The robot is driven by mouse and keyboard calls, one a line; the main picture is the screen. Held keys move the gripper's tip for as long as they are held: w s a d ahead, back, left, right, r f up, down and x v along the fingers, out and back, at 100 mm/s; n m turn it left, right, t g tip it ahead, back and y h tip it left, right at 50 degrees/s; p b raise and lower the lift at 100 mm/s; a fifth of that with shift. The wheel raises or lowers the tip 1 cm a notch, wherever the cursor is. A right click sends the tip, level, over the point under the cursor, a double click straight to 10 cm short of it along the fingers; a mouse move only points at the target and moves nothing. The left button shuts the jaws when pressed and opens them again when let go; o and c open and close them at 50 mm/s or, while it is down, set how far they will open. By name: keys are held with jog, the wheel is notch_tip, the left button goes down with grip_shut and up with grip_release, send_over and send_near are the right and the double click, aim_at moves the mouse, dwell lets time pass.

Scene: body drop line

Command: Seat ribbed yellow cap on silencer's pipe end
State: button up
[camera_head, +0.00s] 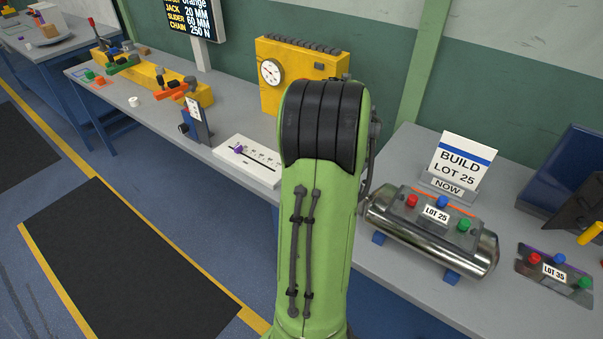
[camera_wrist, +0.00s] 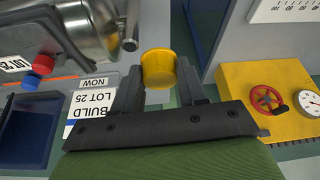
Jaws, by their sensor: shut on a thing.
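The yellow cap (camera_wrist: 159,62) sits between the fingertips of my gripper (camera_wrist: 158,80) in the wrist view, which is shut on it. Its ribs are not clear at this size. The shiny metal silencer (camera_head: 430,252) rests on blue supports on the right bench, with a LOT 25 label and red, blue and green knobs on top. It also shows in the wrist view (camera_wrist: 82,22), upper left. Its narrow pipe end (camera_wrist: 130,28) is just left of the cap, seemingly apart from it; depth is hard to judge. My arm hides the gripper and cap in the head view.
A BUILD LOT 25 sign (camera_head: 463,163) stands behind the silencer. A LOT 35 plate (camera_head: 553,272) lies to its right. A yellow gauge box (camera_head: 300,72) and white slider panel (camera_head: 250,160) are on the left bench. A gap separates the benches.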

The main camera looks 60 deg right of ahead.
aim_at(366, 182)
jog(key=shift+m, duration=0.7)
jog(key=s, duration=0.1)
jog(key=s+r, duration=0.2)
jog(key=s, duration=0.1)
jog(key=shift+d, duration=0.35)
jog(key=shift+w+a+f, duration=0.1)
jog(key=shift+f+b, duration=0.2)
jog(key=shift+b, duration=0.1)
notch_tip(366, 182, down, 4)
jog(key=b, duration=0.3)
jog(key=shift+f+b, duration=0.1)
jog(key=shift+b, duration=0.2)
jog(key=shift+f, duration=0.2)
jog(key=shift+f+b, duration=1.45)
jog(key=shift+b, duration=0.05)
